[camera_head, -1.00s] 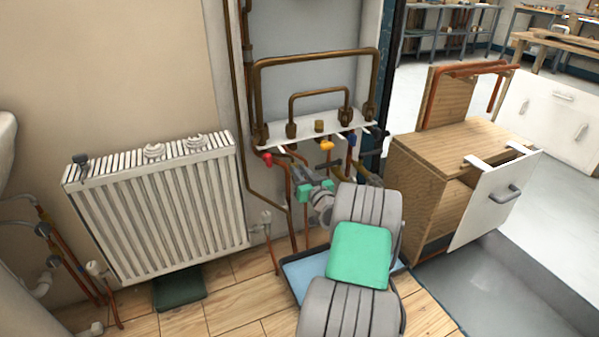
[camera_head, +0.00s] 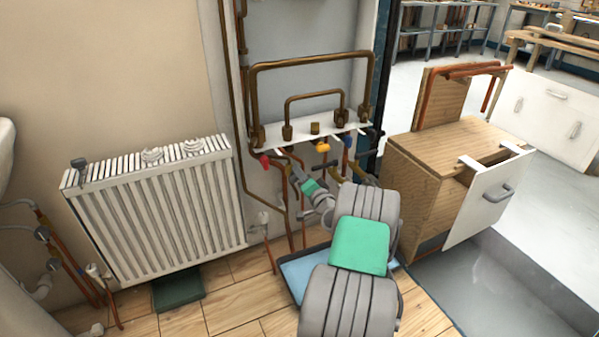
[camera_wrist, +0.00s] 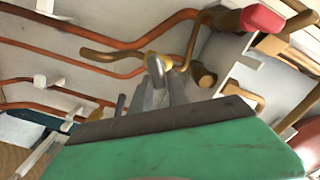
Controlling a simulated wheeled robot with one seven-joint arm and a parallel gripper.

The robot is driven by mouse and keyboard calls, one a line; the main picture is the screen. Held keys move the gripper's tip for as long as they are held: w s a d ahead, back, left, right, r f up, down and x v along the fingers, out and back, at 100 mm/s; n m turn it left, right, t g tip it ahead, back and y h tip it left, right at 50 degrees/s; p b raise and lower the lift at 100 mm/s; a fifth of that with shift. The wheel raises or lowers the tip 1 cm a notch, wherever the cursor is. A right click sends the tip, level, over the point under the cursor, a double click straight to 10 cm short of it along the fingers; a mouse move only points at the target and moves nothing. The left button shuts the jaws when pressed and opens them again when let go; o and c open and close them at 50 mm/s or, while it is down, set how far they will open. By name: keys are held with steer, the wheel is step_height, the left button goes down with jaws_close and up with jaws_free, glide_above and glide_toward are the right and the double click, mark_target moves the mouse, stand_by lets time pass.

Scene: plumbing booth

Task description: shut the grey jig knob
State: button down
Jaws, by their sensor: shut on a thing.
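The jig is a white panel (camera_head: 330,131) with brass pipes above and coloured knobs along its lower front. My gripper (camera_head: 295,170) reaches up to its underside, between the red and yellow knobs. In the wrist view my gripper (camera_wrist: 162,85) has its grey fingers close together, with a light grey rounded piece (camera_wrist: 154,64) at their tips. I take this piece to be the grey jig knob, held between the fingers. Most of it is hidden by the fingers, so its turn angle cannot be told. In the head view I cannot make it out.
The red knob (camera_head: 264,160) is left of my gripper and the yellow knob (camera_head: 322,146) is right of it. A white radiator (camera_head: 155,205) stands at left. A wooden cabinet (camera_head: 430,165) stands at right. A blue tray (camera_head: 298,275) lies on the floor below.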

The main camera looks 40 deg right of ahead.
steer(key=m, duration=0.1)
steer(key=m+p, duration=0.1)
steer(key=m, duration=0.1)
steer(key=shift+f+m, duration=0.3)
steer(key=shift+f, duration=0.05)
steer(key=shift+f+m+p, duration=0.2)
steer(key=shift+m+p, duration=0.1)
steer(key=shift+m, duration=0.5)
steer(key=shift+f+m+p, duration=0.15)
steer(key=shift+m+p, duration=0.1)
steer(key=shift+m, duration=0.55)
steer(key=c, duration=1.4)
jaws_free()
steer(key=shift+d+r, duration=0.1)
steer(key=shift+s, duration=0.1)
